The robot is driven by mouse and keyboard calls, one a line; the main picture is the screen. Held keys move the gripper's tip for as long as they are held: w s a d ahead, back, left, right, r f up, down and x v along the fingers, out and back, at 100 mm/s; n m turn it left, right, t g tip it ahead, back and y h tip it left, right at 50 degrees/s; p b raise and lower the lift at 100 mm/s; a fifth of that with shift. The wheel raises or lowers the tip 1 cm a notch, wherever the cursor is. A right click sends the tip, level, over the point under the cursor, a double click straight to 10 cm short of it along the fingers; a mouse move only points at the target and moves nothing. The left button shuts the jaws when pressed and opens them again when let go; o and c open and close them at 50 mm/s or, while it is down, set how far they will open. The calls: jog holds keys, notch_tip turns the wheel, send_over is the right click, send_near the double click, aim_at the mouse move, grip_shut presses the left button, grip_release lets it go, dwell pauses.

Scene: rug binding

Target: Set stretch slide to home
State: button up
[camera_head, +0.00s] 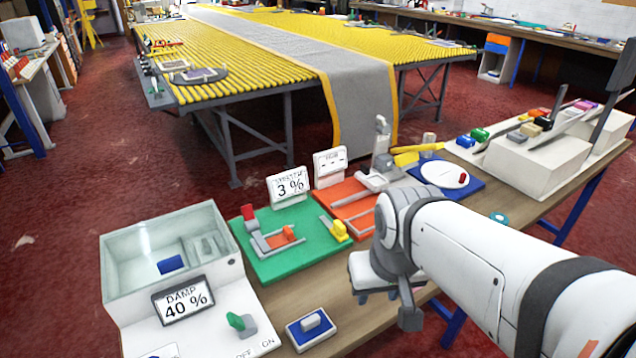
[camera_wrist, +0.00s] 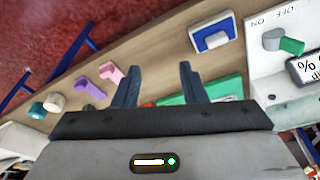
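A green board (camera_head: 300,258) lies on the bench, with a sign (camera_head: 289,186) behind it reading 3 %; the small word above looks like "stretch". I cannot tell for sure which is the slide handle, and no home mark is legible. My gripper (camera_head: 377,296) hangs right of the board, apart from it. In the wrist view its fingers (camera_wrist: 158,85) are spread and empty, with some green board (camera_wrist: 225,88) behind.
A clear-walled damp box (camera_head: 170,250) with a 40 % sign (camera_head: 183,300) and a green knob (camera_head: 240,322) stands left. A blue-white block (camera_head: 311,328) lies at the front. A red-orange board (camera_head: 347,204) lies behind the gripper. Pink pieces (camera_wrist: 115,75) show in the wrist view.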

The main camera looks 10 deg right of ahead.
jog(key=shift+w, duration=0.1)
jog(key=n+g+p, duration=0.3)
jog(key=n+p, duration=0.2)
send_over(339, 223)
jog(key=f, duration=0.4)
jog(key=shift+s+f, duration=0.2)
jog(key=shift+f, duration=0.05)
jog(key=shift+w+f, duration=0.1)
jog(key=shift+f, duration=0.1)
notch_tip(339, 223, down, 8)
jog(key=shift+r+p, duration=0.15)
jog(key=shift+p, duration=0.15)
grip_shut()
